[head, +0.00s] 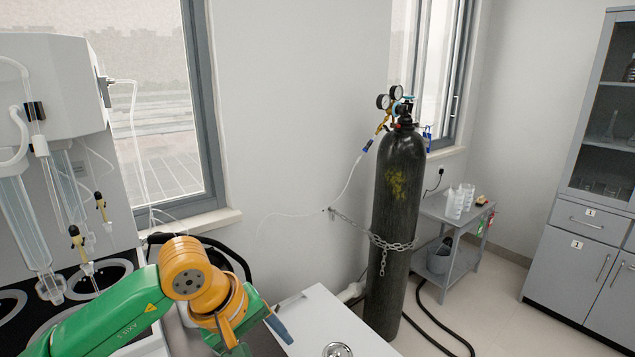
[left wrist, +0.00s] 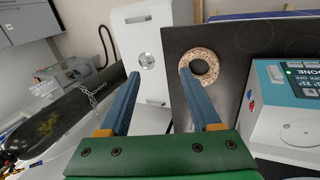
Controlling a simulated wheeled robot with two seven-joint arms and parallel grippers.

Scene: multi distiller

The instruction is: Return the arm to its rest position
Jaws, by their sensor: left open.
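My left arm is green and orange and comes in from the lower left in the head view. Its gripper (head: 278,329) is at the bottom, beside a white tabletop (head: 316,312), with one blue finger showing and the rest hidden by the wrist. In the left wrist view my left gripper (left wrist: 160,75) has its two blue fingers spread apart with nothing between them. A cork ring (left wrist: 200,66) lies on a dark surface (left wrist: 232,95) beyond the right finger. My right gripper is in neither view.
A distiller (head: 50,90) with glass tubes stands at the left. A chained black gas cylinder (head: 397,200) stands to the right of the white tabletop, with a grey cart (head: 447,215) behind it. A device with a display (left wrist: 290,100) is at the right in the wrist view.

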